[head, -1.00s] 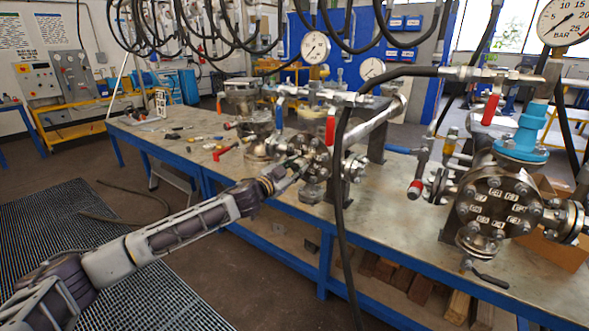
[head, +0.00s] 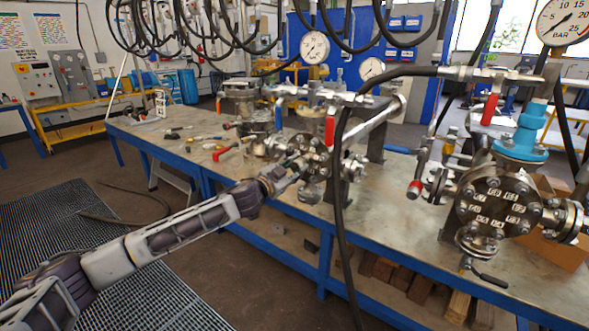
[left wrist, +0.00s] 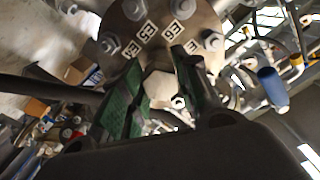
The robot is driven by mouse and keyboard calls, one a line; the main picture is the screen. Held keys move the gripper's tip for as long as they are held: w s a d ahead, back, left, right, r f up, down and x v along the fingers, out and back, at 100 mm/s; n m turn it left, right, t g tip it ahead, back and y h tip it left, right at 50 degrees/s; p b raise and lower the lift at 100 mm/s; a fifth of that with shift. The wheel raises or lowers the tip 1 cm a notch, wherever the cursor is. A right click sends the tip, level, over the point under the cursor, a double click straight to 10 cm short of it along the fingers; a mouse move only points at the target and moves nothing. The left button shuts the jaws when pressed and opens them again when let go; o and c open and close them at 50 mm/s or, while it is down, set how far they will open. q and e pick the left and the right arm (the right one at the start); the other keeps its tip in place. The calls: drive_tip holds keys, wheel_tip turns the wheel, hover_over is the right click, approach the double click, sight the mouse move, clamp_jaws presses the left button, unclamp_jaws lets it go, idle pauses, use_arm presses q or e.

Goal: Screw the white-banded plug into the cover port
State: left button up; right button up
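My left gripper (left wrist: 158,88) has green-padded fingers on either side of a pale hexagonal plug head (left wrist: 160,88) in the left wrist view. The fingers look shut on it; its white band cannot be made out. The metal cover (left wrist: 150,28) lies just beyond, with bolts and white number tags around its face. In the head view my left gripper (head: 285,175) reaches the front of the middle vessel's cover (head: 312,150). The fingers partly hide the plug there, and how deep it sits in the port cannot be seen. My right gripper is not in view.
A larger flanged vessel (head: 497,205) stands on the right of the bench (head: 390,235). A black hose (head: 340,180) hangs in front of the bench, right of my left gripper. Small loose parts and a red-handled tool (head: 222,152) lie on the bench's left part.

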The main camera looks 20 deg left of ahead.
use_arm(q)
drive_tip(key=o, duration=0.4)
drive_tip(key=shift+o, duration=0.2)
drive_tip(key=shift+s+a, duration=0.1)
drive_tip(key=shift+s, duration=0.05)
drive_tip(key=v, duration=1.1)
drive_tip(key=shift+s, duration=0.3)
idle(0.4)
drive_tip(key=shift+r, duration=0.1)
drive_tip(key=shift+c, duration=0.4)
